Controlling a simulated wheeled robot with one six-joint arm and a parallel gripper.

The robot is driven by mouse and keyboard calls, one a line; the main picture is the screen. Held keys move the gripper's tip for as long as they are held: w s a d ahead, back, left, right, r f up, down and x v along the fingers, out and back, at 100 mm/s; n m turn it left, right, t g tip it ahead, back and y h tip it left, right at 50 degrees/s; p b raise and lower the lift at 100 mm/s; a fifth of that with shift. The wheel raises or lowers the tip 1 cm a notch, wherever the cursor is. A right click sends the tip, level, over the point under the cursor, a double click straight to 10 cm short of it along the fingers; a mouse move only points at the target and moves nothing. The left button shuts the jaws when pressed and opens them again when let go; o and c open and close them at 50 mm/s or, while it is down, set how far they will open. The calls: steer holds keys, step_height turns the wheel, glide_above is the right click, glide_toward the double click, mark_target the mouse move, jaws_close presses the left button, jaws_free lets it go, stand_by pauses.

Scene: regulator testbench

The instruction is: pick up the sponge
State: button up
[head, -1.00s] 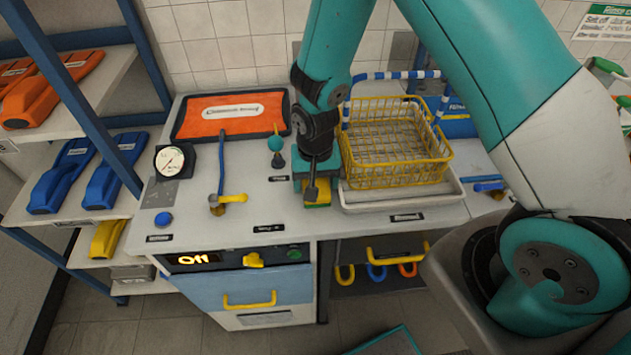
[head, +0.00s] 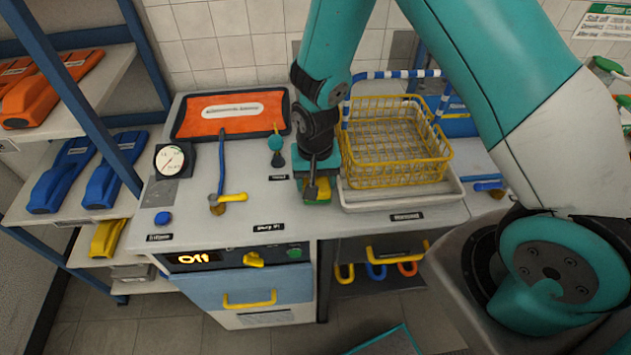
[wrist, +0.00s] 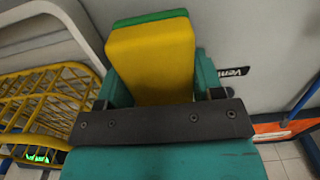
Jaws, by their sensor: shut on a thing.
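The sponge is yellow with a green layer; it fills the space between the fingers in the wrist view (wrist: 152,62). In the head view only a small part of the sponge (head: 318,200) shows, below my gripper. My gripper (wrist: 152,88) is shut on the sponge, with a teal finger on each side of it. In the head view my gripper (head: 316,186) points down over the bench, just left of the yellow wire basket. I cannot tell whether the sponge still touches the bench top.
The yellow wire basket (head: 395,165) stands on a white tray (head: 400,200) right beside my gripper. A yellow-handled valve (head: 230,198), a gauge (head: 172,160) and a teal-topped knob (head: 276,145) are to the left. The bench front between valve and gripper is clear.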

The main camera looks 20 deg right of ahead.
step_height(320, 180, up, 19)
steer(key=b, duration=0.1)
steer(key=shift+b, duration=0.35)
steer(key=shift+o, duration=1.1)
steer(key=shift+c, duration=0.5)
